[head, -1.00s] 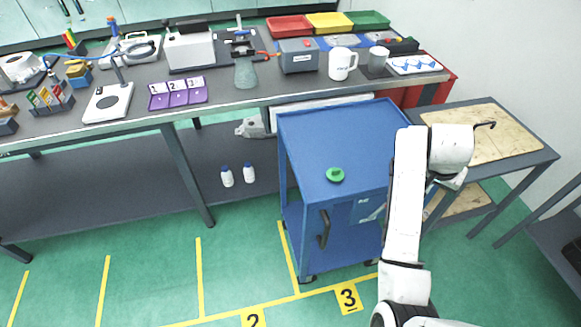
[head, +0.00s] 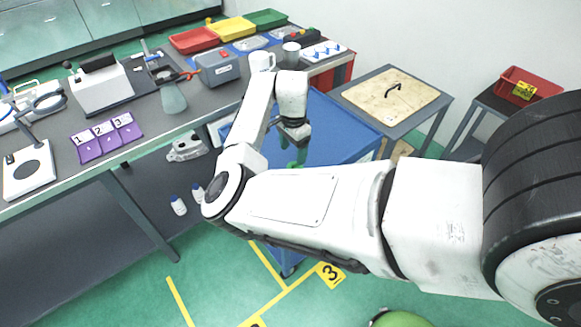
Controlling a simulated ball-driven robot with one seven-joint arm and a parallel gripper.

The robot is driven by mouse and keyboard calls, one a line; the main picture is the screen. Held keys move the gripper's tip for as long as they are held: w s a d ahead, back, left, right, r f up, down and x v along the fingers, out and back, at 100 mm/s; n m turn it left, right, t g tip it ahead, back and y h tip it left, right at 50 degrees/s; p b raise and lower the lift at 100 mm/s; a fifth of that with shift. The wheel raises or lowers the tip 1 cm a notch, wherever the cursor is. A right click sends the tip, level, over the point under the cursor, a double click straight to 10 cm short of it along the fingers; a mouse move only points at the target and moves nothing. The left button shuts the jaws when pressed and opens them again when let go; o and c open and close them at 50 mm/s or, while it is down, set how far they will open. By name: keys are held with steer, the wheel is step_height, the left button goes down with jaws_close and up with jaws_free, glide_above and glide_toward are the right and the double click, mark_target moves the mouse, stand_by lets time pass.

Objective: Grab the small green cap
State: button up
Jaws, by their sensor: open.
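The small green cap (head: 298,158) shows only in part, as a green patch on the blue top of the cart (head: 340,135), just above my white forearm. My gripper (head: 293,146) points down over the cart top, right at the cap. Its fingers are small and partly hidden, and it is open. I cannot tell whether the fingers touch the cap or stand around it. My own arm hides the cap's lower side and the cart's front.
A side table with a wooden board (head: 390,97) stands right of the cart. A red bin (head: 530,87) is farther right.

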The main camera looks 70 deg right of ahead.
mark_target(295, 163)
steer(key=shift+s+d+f+p, duration=0.15)
steer(key=shift+f+p, duration=0.2)
steer(key=shift+f, duration=1.4)
steer(key=shift+s+d+f+p, duration=0.15)
steer(key=shift+f+p, duration=0.15)
steer(key=shift+f, duration=1.45)
steer(key=shift+c, duration=0.2)
steer(key=c, duration=0.8)
steer(key=shift+r, duration=0.1)
